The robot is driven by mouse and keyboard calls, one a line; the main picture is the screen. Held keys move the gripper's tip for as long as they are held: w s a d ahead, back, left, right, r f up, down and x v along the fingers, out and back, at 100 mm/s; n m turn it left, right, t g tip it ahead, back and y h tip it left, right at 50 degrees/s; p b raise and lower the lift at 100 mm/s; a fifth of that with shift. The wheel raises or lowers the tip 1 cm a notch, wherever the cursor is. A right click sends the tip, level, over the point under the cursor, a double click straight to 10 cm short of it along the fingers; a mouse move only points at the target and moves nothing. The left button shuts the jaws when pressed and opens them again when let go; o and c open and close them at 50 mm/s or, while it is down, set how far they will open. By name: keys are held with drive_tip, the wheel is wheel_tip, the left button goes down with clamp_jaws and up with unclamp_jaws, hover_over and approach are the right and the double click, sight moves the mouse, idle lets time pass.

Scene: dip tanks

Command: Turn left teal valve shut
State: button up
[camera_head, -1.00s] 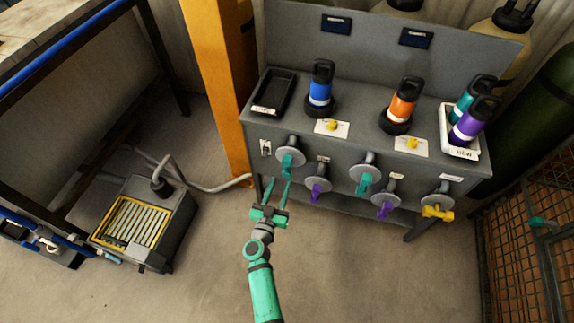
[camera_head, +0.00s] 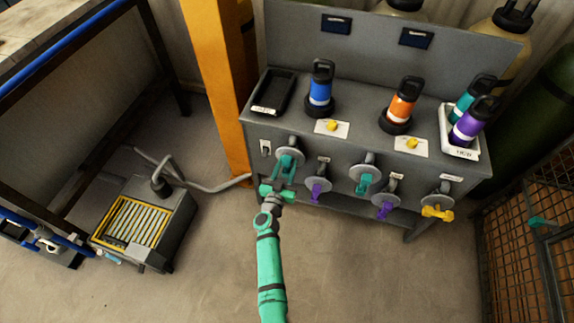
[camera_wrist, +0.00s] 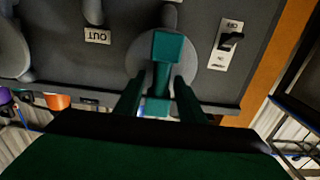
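The left teal valve (camera_head: 286,156) is on the grey bench's front panel, at the left end of the row. In the wrist view its teal handle (camera_wrist: 161,72) stands across a round grey disc. My gripper (camera_head: 283,172) is right at this valve. In the wrist view the fingers of my gripper (camera_wrist: 157,84) are open, one on each side of the handle, with small gaps showing. A second teal valve (camera_head: 365,181) is further right. The far part of the left handle is partly hidden by the fingers in the head view.
Purple valves (camera_head: 317,189) and (camera_head: 385,209) and a yellow valve (camera_head: 437,211) share the panel. A switch plate (camera_wrist: 229,44) is close beside the left valve. An orange post (camera_head: 218,90) stands left of the bench. The floor in front is clear.

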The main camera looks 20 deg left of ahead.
clamp_jaws()
drive_tip(key=shift+m, duration=0.4)
drive_tip(key=m, duration=0.4)
drive_tip(key=shift+d, duration=0.35)
drive_tip(key=m, duration=0.4)
drive_tip(key=shift+d+f+m, duration=0.15)
drive_tip(key=shift+d+m, duration=0.1)
drive_tip(key=shift+m, duration=0.05)
drive_tip(key=m, duration=0.4)
drive_tip(key=shift+d+f, duration=0.15)
drive_tip(key=shift+f, duration=0.1)
drive_tip(key=m, duration=0.4)
drive_tip(key=shift+d+f, duration=0.1)
drive_tip(key=shift+f, duration=0.15)
drive_tip(key=shift+m, duration=0.4)
unclamp_jaws()
drive_tip(key=shift+f, duration=0.1)
